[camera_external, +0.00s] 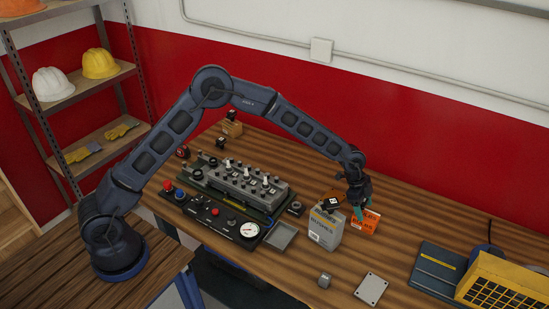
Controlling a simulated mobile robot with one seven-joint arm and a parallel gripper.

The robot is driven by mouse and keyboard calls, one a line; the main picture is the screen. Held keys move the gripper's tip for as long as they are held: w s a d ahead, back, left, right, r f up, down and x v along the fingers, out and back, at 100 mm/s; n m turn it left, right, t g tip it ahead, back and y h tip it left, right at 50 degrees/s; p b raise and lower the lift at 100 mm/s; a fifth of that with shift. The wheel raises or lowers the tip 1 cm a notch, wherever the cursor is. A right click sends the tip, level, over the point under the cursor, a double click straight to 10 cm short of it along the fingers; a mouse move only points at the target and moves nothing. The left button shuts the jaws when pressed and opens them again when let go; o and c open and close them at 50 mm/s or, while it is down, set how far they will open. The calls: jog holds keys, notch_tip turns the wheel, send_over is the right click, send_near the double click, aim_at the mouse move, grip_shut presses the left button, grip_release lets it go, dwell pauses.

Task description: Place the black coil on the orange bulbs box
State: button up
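A small orange box (368,222) stands on the wooden bench, right of a taller grey box. Its lettering is too small to read for sure. My gripper (359,212) points down with its teal fingertips at the orange box's left upper edge. A black piece with a white label (332,204), possibly the black coil, shows just left of my gripper, at the top of the grey box (325,231). I cannot tell whether it rests there or touches my gripper. The gap between my fingertips is too small to judge.
An engine trainer (235,185) with a gauge and knobs fills the bench's left part. Other small black parts (220,143) lie behind it. A grey tray (281,236), small block (324,280), metal plate (371,289) and yellow crate (505,285) lie around.

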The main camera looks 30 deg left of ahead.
jog(key=shift+r, duration=0.15)
jog(key=v, duration=1.2)
jog(key=s+a+r+n+t+y, duration=0.1)
jog(key=s+a+r+n, duration=0.35)
jog(key=a, duration=0.75)
jog(key=s+a+r+n+t+y, duration=0.1)
jog(key=s+a+r, duration=0.1)
jog(key=a+r, duration=0.8)
jog(key=s+a+r+n+t+y, duration=0.1)
jog(key=s+a+r+n, duration=0.25)
jog(key=a, duration=1.05)
jog(key=s+a+r+n+t+y, duration=0.15)
jog(key=s+a+n, duration=0.25)
jog(key=s+a, duration=0.95)
jog(key=s+a+f+n, duration=0.3)
jog(key=s+a+n, duration=0.2)
jog(key=s+a, duration=0.5)
jog(key=shift+s, duration=1.2)
jog(key=shift+a, duration=0.1)
